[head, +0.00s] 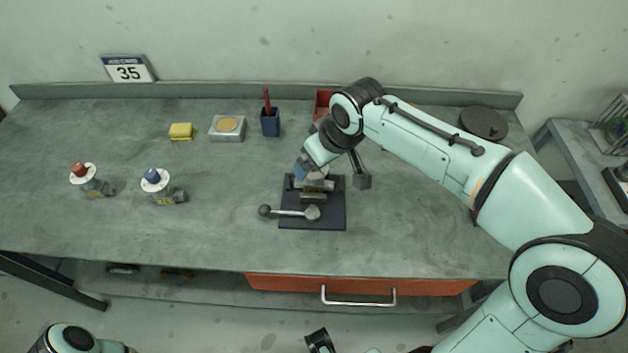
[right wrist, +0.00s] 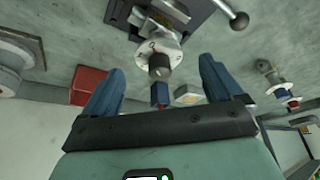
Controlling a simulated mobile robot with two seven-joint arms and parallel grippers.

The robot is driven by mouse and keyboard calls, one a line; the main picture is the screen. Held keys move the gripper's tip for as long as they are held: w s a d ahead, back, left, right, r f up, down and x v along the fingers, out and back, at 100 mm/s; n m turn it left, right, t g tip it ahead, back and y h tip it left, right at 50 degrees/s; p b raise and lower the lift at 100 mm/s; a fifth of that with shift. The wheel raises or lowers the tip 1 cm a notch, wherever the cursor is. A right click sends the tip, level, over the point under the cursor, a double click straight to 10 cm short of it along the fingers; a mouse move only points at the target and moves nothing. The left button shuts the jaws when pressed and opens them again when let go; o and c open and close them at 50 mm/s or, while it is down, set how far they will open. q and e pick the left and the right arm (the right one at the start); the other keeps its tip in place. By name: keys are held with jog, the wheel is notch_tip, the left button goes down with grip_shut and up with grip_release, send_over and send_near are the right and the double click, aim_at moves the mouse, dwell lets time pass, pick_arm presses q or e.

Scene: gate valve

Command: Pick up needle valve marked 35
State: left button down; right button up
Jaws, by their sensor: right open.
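The sign (head: 128,70) against the back wall reads 35. A valve with a white flange and red knob (head: 80,171) and one with a blue knob (head: 154,177) stand at the left of the bench; their yellow tags are too small to read. A third valve with a dark knob (right wrist: 159,62) sits at the vise (head: 325,217), mostly hidden in the head view by my right gripper (head: 306,170). In the right wrist view my right gripper (right wrist: 160,82) is open, its blue fingers apart with the dark knob ahead of the gap. My left gripper is not clearly visible.
The vise lever (head: 290,212) sticks out to the left. A yellow sponge (head: 181,131), a grey box with a tan disc (head: 227,128), a blue cup (head: 270,123) and a red bin (head: 323,103) line the back. The bench between the left valves and the vise is clear.

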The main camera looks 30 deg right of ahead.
aim_at(314, 178)
jog(key=x, duration=0.4)
jog(key=shift+w+f, duration=0.2)
jog(key=shift+f, duration=0.1)
jog(key=shift+c, duration=0.2)
jog(key=c, duration=1.5)
jog(key=shift+r, duration=0.1)
grip_shut()
jog(key=shift+r, duration=0.1)
